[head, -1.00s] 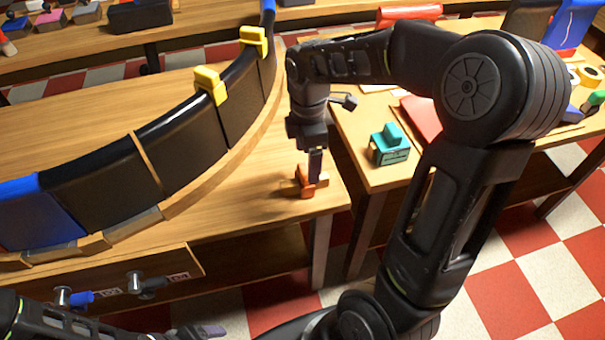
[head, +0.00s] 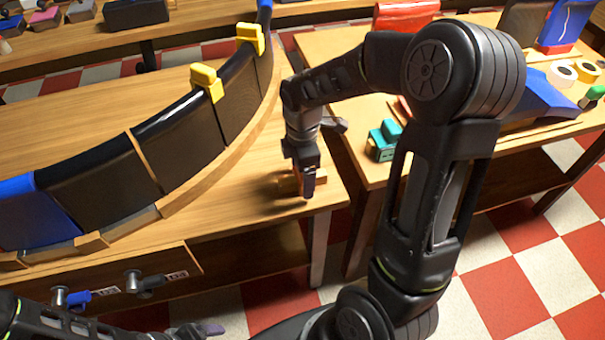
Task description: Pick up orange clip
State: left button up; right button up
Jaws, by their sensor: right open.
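The orange clip (head: 320,181) is on the wooden table near its front right corner, mostly hidden behind my right gripper.
A curved black duct wall with yellow clips (head: 207,82) stands on the table to the left of my right gripper. A teal block (head: 383,142) sits on the side table to the right, across a narrow gap. Blue and black handles (head: 77,298) hang below the table front.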

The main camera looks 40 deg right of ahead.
jog(key=shift+f, duration=0.4)
jog(key=c, duration=1.4)
jog(key=shift+r, duration=0.15)
notch_tip(320, 180, up, 10)
jog(key=shift+f+p, duration=0.1)
jog(key=shift+p, duration=0.3)
dwell(0.4)
